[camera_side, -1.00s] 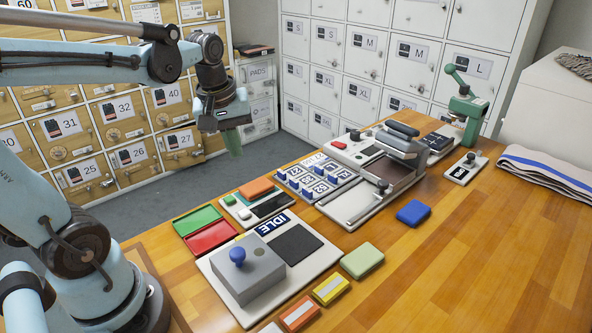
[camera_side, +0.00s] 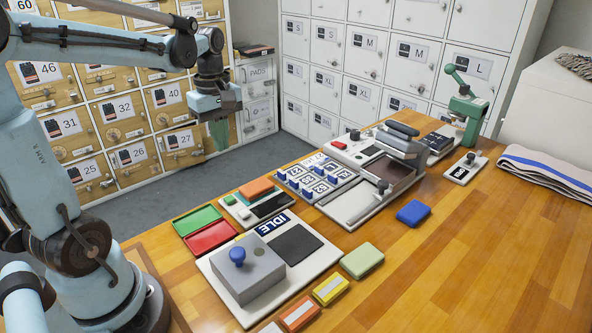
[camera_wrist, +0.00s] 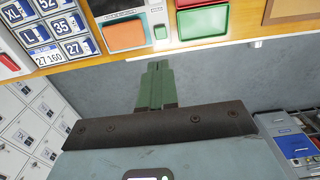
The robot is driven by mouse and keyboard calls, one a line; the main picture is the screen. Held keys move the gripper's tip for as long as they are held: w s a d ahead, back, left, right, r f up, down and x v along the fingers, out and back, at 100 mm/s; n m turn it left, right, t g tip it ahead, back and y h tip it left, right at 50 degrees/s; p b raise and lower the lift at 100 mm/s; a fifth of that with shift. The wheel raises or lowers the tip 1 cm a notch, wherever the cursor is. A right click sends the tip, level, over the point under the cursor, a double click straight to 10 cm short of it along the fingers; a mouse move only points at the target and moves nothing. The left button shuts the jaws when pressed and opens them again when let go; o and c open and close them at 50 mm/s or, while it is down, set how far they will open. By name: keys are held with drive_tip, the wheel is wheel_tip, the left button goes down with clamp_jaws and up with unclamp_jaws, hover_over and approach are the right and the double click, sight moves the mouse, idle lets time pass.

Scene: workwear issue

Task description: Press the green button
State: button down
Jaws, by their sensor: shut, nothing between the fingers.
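A small green button (camera_side: 228,200) sits on a white panel (camera_side: 244,222) near the table's far left edge. An orange pad (camera_side: 256,189) and a dark screen (camera_side: 272,205) are on the same panel. The button also shows in the wrist view (camera_wrist: 160,32), right of the orange pad and beyond my fingertips. My gripper (camera_side: 220,147) has green fingers, closed together and empty. In the side view it hangs in the air in front of the wooden lockers, apart from the button. In the wrist view the fingertips (camera_wrist: 158,64) appear over the floor, short of the table edge.
Green and red trays (camera_side: 196,220) lie left of the panel. A grey box with a blue knob (camera_side: 237,257) stands nearer the camera. A number-tile rack (camera_side: 321,178) is right of the panel. Wooden lockers (camera_side: 120,110) rise behind my gripper.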

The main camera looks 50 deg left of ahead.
sight(230, 197)
wheel_tip(230, 197, down, 13)
drive_tip(key=shift+f, duration=0.1)
idle(0.6)
drive_tip(key=shift+f, duration=1)
wheel_tip(230, 197, up, 14)
drive_tip(key=shift+r, duration=0.25)
idle(0.5)
idle(0.5)
drive_tip(key=s+d+m+t, duration=0.1)
drive_tip(key=d+m+t, duration=0.6)
drive_tip(key=d+m, duration=0.8)
drive_tip(key=m, duration=0.3)
drive_tip(key=shift+s+f, duration=0.25)
drive_tip(key=shift+f, duration=0.1)
